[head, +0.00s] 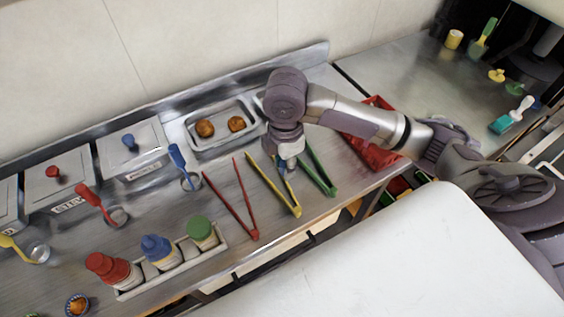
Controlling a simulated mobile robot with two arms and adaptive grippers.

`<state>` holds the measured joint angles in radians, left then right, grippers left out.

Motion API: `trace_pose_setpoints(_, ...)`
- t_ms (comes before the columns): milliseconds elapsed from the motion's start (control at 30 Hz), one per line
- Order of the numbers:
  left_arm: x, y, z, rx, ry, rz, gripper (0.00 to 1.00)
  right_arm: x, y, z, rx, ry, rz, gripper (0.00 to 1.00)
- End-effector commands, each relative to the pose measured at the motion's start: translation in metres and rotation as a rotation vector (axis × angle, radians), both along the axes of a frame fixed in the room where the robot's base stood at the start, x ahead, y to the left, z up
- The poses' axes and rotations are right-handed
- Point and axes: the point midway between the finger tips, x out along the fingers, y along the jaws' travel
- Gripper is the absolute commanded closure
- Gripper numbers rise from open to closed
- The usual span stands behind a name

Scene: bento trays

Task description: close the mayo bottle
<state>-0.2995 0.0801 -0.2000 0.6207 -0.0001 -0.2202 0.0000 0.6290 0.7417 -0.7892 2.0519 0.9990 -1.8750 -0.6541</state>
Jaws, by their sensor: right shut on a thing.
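Three squeeze bottles stand in a narrow tray (222,243) at the front left: one with a red cap (102,264), one with a blue cap (157,248) and one with a green cap (200,228). Labels are too small to read, so I cannot tell which is mayo. My right gripper (288,172) points down over the row of tongs, to the right of the bottles and apart from them. It is shut on what appears to be blue tongs, mostly hidden by the gripper. My left gripper is not in view.
Red tongs (236,205), yellow tongs (275,187) and green tongs (320,172) lie on the counter. A metal tray (205,142) with two round brown foods and lidded containers (133,149) stand behind. A white surface (400,255) fills the front right.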

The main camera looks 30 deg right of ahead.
Motion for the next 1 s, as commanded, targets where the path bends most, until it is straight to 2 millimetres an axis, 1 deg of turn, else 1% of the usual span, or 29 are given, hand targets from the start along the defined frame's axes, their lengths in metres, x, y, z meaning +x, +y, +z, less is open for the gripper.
trace_pose_setpoints(200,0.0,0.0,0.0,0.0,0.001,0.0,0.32,0.0,0.001,0.001,0.0,-0.001,-0.018,0.81)
trace_pose_setpoints(267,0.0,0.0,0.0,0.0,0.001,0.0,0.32,0.0,0.001,0.004,0.001,-0.003,-0.06,0.81)
trace_pose_setpoints(333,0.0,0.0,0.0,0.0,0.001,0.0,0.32,-0.002,0.003,0.008,0.003,-0.004,-0.147,0.81)
trace_pose_setpoints(467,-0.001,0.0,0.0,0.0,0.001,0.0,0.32,-0.006,0.006,0.023,0.009,-0.01,-0.417,0.81)
trace_pose_setpoints(700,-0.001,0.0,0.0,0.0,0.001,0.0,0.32,-0.02,0.012,0.05,0.012,-0.006,-1.033,0.81)
trace_pose_setpoints(800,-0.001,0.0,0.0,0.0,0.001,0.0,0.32,-0.027,0.013,0.059,0.009,-0.003,-1.25,0.81)
trace_pose_setpoints(900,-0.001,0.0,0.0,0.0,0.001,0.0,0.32,-0.032,0.014,0.065,0.006,-0.002,-1.417,0.81)
trace_pose_setpoints(1000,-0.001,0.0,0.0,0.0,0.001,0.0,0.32,-0.035,0.014,0.068,0.002,-0.001,-1.53,0.81)
